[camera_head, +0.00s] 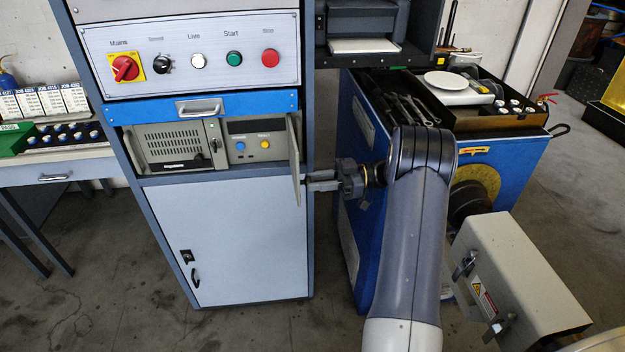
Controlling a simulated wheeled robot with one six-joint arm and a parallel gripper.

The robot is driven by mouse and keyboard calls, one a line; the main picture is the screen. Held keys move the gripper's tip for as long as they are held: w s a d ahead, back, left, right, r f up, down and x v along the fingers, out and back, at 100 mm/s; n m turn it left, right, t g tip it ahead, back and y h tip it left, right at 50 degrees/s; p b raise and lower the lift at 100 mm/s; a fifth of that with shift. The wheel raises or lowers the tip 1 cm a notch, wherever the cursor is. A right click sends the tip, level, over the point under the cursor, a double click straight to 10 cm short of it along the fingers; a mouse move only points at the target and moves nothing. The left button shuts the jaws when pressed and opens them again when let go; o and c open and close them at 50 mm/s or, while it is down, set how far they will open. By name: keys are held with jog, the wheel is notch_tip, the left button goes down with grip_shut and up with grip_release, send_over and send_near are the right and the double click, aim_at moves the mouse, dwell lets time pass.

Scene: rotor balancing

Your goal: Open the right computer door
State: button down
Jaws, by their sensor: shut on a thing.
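The computer (175,147) sits in a bay of the grey cabinet, below a blue drawer. Its right door (295,165) is swung outward and shows nearly edge-on at the right side of the bay. Behind it a recessed panel with a blue and a yellow button (264,145) is exposed. My gripper (307,181) reaches in from the right and is shut at the door's outer side, low down. The exact grip, likely on a small handle, is hard to see. The left, vented part of the computer is in place with a small latch beside it.
A control panel (195,58) and blue drawer (208,108) are above the bay; a closed lower cabinet door (235,245) is below. A blue tool cart (505,175) stands right, behind my arm. A grey box (520,285) is at lower right. Floor in front is clear.

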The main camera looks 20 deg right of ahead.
jog(key=shift+r, duration=0.1)
jog(key=c, duration=1.2)
grip_release()
jog(key=shift+o, duration=0.2)
jog(key=shift+d, duration=0.1)
jog(key=s+d+p, duration=0.1)
jog(key=d+p, duration=0.6)
jog(key=d, duration=0.3)
jog(key=shift+s+d+p, duration=0.2)
jog(key=shift+s+p, duration=0.15)
jog(key=shift+p, duration=0.05)
jog(key=shift+w+a+f+b, duration=0.15)
jog(key=shift+f+b, duration=0.15)
jog(key=shift+b, duration=0.7)
